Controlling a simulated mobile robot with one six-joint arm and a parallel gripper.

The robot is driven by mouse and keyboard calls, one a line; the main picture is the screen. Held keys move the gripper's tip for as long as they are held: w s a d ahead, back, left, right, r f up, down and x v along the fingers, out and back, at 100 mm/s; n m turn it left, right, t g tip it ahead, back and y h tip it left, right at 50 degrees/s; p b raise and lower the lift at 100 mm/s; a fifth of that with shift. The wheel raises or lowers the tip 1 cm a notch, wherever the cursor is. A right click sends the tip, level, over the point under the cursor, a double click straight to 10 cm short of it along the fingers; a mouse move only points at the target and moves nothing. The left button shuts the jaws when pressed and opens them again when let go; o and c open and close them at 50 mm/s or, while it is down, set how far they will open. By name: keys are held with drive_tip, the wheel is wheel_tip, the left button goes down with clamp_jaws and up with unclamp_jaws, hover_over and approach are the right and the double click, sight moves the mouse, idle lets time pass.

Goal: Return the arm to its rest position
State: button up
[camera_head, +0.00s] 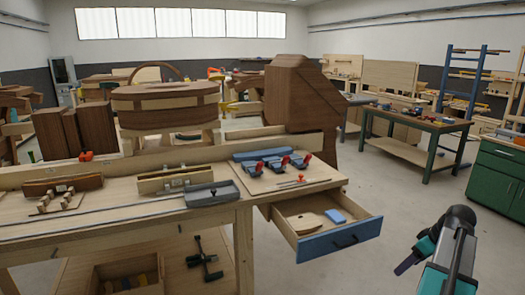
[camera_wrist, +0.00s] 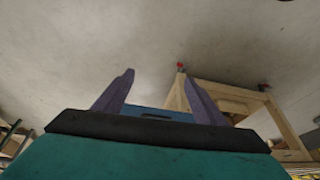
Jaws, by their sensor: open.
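My arm shows at the lower right of the head view, above open floor and to the right of the workbench. My gripper (camera_head: 406,263) is teal and black, with a purple finger pointing down and left. In the wrist view its two purple fingers (camera_wrist: 158,76) stand apart with only grey floor between their tips. The gripper is open and holds nothing. It is apart from the workbench and the open drawer.
The wooden workbench (camera_head: 100,232) fills the left. Its blue-fronted drawer (camera_head: 340,240) stands pulled out, holding a wooden piece and a blue block. A green cabinet (camera_head: 497,180) stands at the right edge. A green-legged table (camera_head: 425,122) stands behind. Floor between them is clear.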

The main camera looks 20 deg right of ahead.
drive_tip(key=w+a+f+n+g+y, duration=0.1)
drive_tip(key=w+a+f, duration=0.3)
drive_tip(key=a+f, duration=0.4)
drive_tip(key=w+a+f+n+g+y, duration=0.15)
drive_tip(key=w+a+f, duration=0.35)
drive_tip(key=a, duration=0.5)
drive_tip(key=w+a+f+n+g+y, duration=0.1)
drive_tip(key=w+a+f+n+g, duration=0.15)
drive_tip(key=a+f, duration=0.65)
drive_tip(key=s+a+f+g, duration=0.1)
drive_tip(key=s+a+f, duration=0.35)
drive_tip(key=a, duration=0.35)
drive_tip(key=s+a+f+g, duration=0.2)
drive_tip(key=s+a+f, duration=0.1)
drive_tip(key=a+f, duration=0.4)
drive_tip(key=s+a+f+g, duration=0.1)
drive_tip(key=s+a+f, duration=0.3)
drive_tip(key=a, duration=0.5)
drive_tip(key=s+a+f+m+h, duration=0.1)
drive_tip(key=s+f+m+h, duration=0.1)
drive_tip(key=s, duration=0.4)
drive_tip(key=s+a+f+m+g+h, duration=0.1)
drive_tip(key=s+a+f+m+h, duration=0.1)
drive_tip(key=s+f+m, duration=0.2)
wheel_tip(320, 180, down, 3)
drive_tip(key=s, duration=0.3)
drive_tip(key=shift+r, duration=0.2)
